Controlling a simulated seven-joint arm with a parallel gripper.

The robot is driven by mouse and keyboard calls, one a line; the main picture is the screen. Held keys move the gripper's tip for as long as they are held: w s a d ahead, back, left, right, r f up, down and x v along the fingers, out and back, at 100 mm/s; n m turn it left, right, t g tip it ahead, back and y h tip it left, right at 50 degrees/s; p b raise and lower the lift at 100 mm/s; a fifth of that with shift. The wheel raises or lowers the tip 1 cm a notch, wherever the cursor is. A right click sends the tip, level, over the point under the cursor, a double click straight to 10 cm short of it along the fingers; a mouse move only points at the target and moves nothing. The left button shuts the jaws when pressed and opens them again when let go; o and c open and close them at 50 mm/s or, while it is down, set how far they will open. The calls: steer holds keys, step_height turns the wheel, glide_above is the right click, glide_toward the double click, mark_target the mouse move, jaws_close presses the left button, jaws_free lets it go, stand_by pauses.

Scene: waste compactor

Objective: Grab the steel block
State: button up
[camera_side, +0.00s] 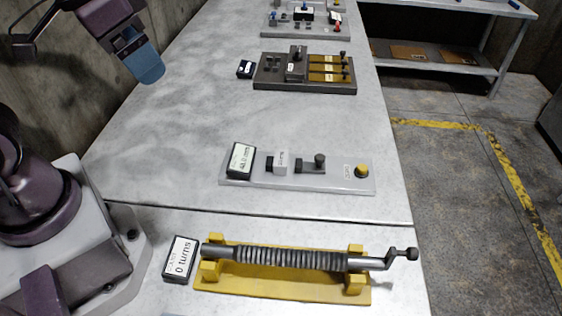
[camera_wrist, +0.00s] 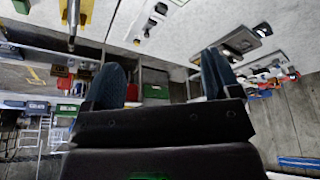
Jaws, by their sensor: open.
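A grey metallic block (camera_side: 296,66) with a small white label stands on a dark base plate (camera_side: 262,83) in the upper middle of the side view. A smaller grey piece with a white label (camera_side: 281,160) sits on a pale panel (camera_side: 335,185) nearer the camera. The labels are too small to read, so I cannot tell which is the steel block. My gripper (camera_side: 148,66), with blue fingers, is raised at the upper left of the side view, apart from both. In the wrist view its two fingers (camera_wrist: 160,82) are spread wide with nothing between them.
A yellow stand (camera_side: 280,288) with a ribbed shaft and crank lies at the front, beside a "0 turns" display (camera_side: 181,259). The pale panel carries a display (camera_side: 240,160) and yellow button (camera_side: 362,171). Another device (camera_side: 304,18) is at the back. Bare tabletop lies left of the devices.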

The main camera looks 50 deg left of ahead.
steer(key=w+d+f+n+g, duration=0.25)
steer(key=w+f+n, duration=0.3)
steer(key=w, duration=0.35)
steer(key=n+g, duration=0.2)
steer(key=n, duration=2)
glide_toward(282, 158)
steer(key=shift+t, duration=0.25)
steer(key=f, duration=1)
steer(key=shift+s+d+f, duration=0.15)
steer(key=shift+s+d, duration=0.05)
steer(key=c, duration=1)
steer(key=shift+c, duration=1)
steer(key=shift+r, duration=0.2)
